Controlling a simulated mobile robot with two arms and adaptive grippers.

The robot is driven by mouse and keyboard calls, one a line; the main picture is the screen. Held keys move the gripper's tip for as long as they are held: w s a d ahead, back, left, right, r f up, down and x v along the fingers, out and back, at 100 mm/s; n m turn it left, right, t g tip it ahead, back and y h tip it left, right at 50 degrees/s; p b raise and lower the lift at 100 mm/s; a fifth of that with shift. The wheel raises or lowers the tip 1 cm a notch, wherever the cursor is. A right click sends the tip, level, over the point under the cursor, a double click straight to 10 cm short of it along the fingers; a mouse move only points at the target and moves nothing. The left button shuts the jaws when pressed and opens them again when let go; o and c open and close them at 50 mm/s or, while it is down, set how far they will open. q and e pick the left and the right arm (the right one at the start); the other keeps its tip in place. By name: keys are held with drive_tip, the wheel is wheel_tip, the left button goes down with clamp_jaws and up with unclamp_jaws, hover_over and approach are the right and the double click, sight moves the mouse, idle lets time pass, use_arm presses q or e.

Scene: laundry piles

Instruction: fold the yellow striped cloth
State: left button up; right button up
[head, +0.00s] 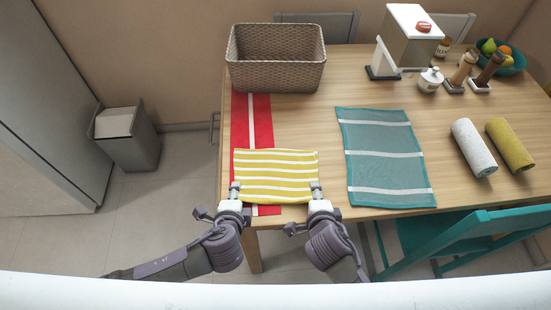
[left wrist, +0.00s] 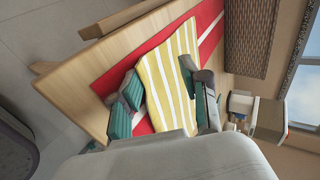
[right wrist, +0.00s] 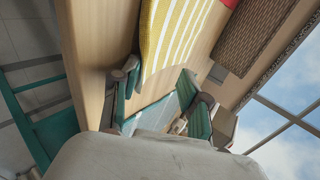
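The yellow cloth with white stripes (head: 276,174) lies spread out at the table's near left, partly over a red cloth. It also shows in the left wrist view (left wrist: 166,82) and the right wrist view (right wrist: 172,32). My left gripper (head: 234,189) is at its near left corner; in the left wrist view its fingers (left wrist: 165,105) are apart, with cloth in the gap. My right gripper (head: 316,189) is at the near right corner; in the right wrist view its fingers (right wrist: 160,105) are apart, with the cloth's edge near one finger. I cannot tell whether the fingers touch the cloth.
The red cloth with a white stripe (head: 264,122) runs back to a wicker basket (head: 276,80). A teal striped cloth (head: 385,170) lies to the right. Rolled white (head: 474,148) and olive (head: 510,145) towels lie further right. A teal chair (head: 470,240) stands at the near edge.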

use_arm(q)
drive_tip(key=s+r, duration=0.6)
drive_tip(key=r, duration=0.3)
use_arm(e)
drive_tip(key=s+r, duration=0.6)
drive_tip(key=r, duration=0.3)
